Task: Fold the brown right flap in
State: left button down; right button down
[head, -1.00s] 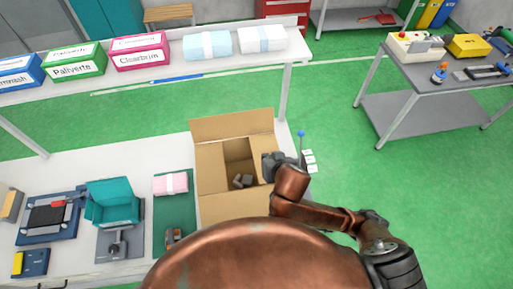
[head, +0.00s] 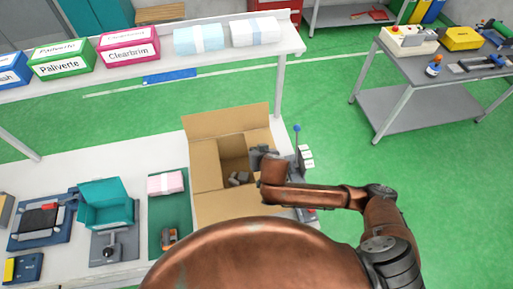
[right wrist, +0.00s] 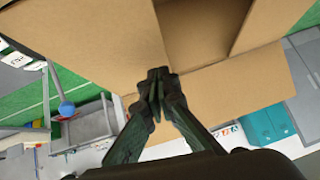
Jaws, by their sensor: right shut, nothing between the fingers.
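My right gripper (head: 256,158) is at the box's right side, fingers together and empty. In the right wrist view its closed fingertips (right wrist: 157,76) are in front of a broad cardboard panel (right wrist: 90,38), which looks like the right flap. I cannot tell whether they touch it. The box opening (right wrist: 205,32) is beside that panel. In the head view my right gripper and arm largely hide the right flap. My left gripper is not in view.
A blue-topped lever (head: 297,128) with white tags (head: 306,158) stands just right of the box. A pink packet (head: 165,183) on a green mat and a teal bin (head: 106,203) are to the left. A shelf (head: 240,52) of packages runs behind.

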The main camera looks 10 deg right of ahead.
jog(key=shift+s+f, duration=0.1)
jog(key=shift+f, duration=0.45)
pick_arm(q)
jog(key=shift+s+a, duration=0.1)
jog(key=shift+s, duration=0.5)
pick_arm(e)
jog(key=shift+a+f, duration=0.1)
jog(key=shift+f, duration=0.05)
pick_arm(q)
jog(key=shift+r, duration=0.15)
pick_arm(e)
jog(key=shift+a+f+p, duration=0.25)
jog(key=shift+f+p, duration=0.3)
jog(key=shift+p, duration=0.35)
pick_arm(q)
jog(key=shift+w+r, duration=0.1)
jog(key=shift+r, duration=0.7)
pick_arm(e)
jog(key=shift+f, duration=0.2)
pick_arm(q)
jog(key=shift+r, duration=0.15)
pick_arm(e)
jog(key=shift+r, duration=0.1)
pick_arm(q)
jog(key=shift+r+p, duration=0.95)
jog(key=shift+p, duration=0.2)
pick_arm(e)
jog(key=shift+r, duration=0.75)
